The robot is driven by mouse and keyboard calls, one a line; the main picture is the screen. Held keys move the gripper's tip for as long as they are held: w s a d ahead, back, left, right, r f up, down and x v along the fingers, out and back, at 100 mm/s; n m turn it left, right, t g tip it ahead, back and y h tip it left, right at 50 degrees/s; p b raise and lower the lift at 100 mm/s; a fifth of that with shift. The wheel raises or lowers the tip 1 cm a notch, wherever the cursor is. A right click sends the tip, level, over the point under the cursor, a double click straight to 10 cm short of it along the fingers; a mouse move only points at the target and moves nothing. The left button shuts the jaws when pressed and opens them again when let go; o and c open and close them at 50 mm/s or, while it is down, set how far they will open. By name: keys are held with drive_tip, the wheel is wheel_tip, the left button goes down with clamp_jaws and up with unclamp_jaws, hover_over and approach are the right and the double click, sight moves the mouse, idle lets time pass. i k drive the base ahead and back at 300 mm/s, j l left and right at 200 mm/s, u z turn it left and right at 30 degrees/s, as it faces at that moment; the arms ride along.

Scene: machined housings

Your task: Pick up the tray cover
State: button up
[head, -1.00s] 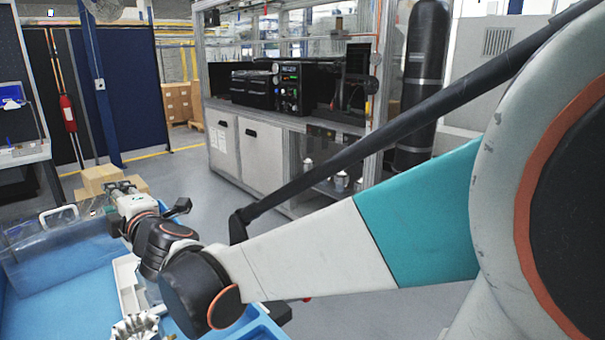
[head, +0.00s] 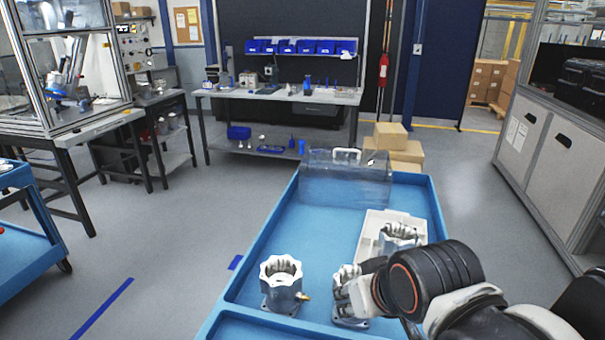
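The tray cover (head: 330,187) is a clear, see-through piece with a white handle (head: 346,154) on its upper edge. It stands at the far end of the blue cart top (head: 300,232), and nothing grips it. The end of my arm shows at the lower right, over the near right part of the cart, well short of the cover. My gripper's fingers cannot be made out there against a metal housing (head: 347,280), so whether they are open or shut is unclear.
A white tray (head: 369,240) with a metal housing (head: 398,233) lies on the cart's right side. Another housing (head: 281,283) with a brass fitting stands at the near left. Cardboard boxes (head: 391,137) are behind the cover. The cart's left middle is clear.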

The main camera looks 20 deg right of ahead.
sight(358, 179)
drive_tip(key=j+u, duration=0.75)
drive_tip(key=u, duration=0.15)
drive_tip(key=j+u, duration=0.45)
drive_tip(key=i+j, duration=0.25)
drive_tip(key=i, duration=0.25)
drive_tip(key=i+j+u, duration=0.1)
drive_tip(key=i+j, duration=0.2)
drive_tip(key=i, duration=0.15)
drive_tip(key=i+j, duration=0.2)
drive_tip(key=i, duration=0.3)
drive_tip(key=i+l+z, duration=0.2)
drive_tip(key=i+z, duration=1.1)
drive_tip(key=i+j+z, duration=0.25)
drive_tip(key=z, duration=0.2)
drive_tip(key=i+l+z, duration=0.15)
drive_tip(key=i+z, duration=0.3)
drive_tip(key=i, duration=0.55)
drive_tip(key=i+j+z, duration=0.2)
drive_tip(key=i+z, duration=0.25)
drive_tip(key=i, duration=0.55)
